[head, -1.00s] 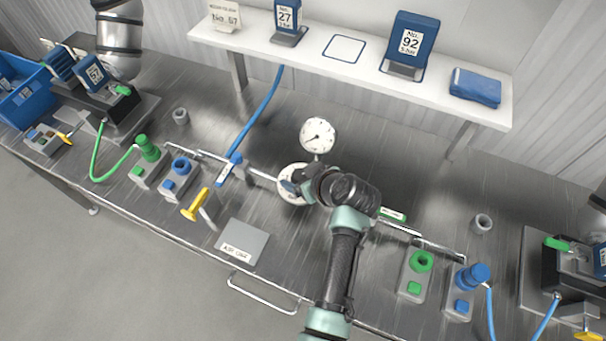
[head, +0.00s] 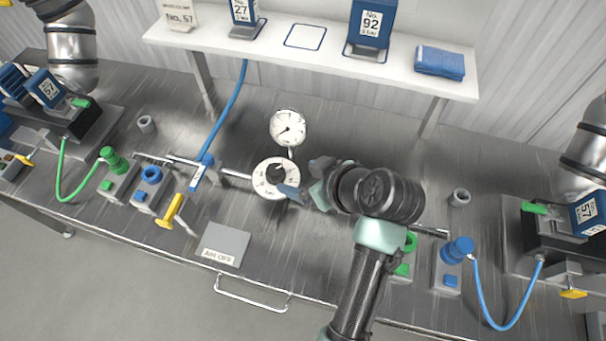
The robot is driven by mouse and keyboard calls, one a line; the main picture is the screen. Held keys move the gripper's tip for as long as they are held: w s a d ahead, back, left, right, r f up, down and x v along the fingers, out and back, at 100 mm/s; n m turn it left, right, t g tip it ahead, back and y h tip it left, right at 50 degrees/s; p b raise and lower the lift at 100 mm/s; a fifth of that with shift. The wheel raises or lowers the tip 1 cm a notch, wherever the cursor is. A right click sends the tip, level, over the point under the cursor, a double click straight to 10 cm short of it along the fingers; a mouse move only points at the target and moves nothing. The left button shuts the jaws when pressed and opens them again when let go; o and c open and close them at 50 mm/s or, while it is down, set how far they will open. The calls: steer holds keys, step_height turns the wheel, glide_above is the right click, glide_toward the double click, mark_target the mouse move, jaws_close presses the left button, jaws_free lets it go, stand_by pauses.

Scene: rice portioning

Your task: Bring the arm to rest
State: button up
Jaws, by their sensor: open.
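My arm reaches up from the bottom of the head view over the metal bench (head: 330,270). My gripper (head: 290,192) is at the right edge of a round white dial with a dark knob (head: 274,176). The gripper's fingers are open and partly hidden behind the dark wrist, and nothing shows held in them. Whether they touch the dial cannot be told. A white pressure gauge (head: 288,128) stands just behind the dial.
A yellow lever (head: 172,211) and a grey plate (head: 222,243) are left of my arm. Green and blue couplings (head: 458,250) with hoses stand on both sides.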

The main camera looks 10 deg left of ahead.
stand_by(0.5)
steer(key=w+d+r+m+t+h, duration=0.1)
steer(key=w+d+r+m+t, duration=0.2)
steer(key=r, duration=0.7)
steer(key=w+r+t+h, duration=0.1)
steer(key=w+r+t, duration=0.3)
steer(key=r, duration=0.5)
steer(key=w+d+r+m+t+h, duration=0.15)
steer(key=r+t, duration=0.25)
steer(key=r, duration=0.6)
steer(key=s+d+r+m+t+h, duration=0.2)
steer(key=s+r+t, duration=0.3)
steer(key=r, duration=0.8)
steer(key=s+d+r+m+t+h, duration=0.1)
steer(key=s+r+m+t, duration=0.3)
steer(key=s+r, duration=0.5)
step_height(320, 180, up, 4)
steer(key=shift+s+d+r+t+h, duration=0.15)
steer(key=shift+s+d+t+h, duration=0.25)
steer(key=shift+t, duration=0.7)
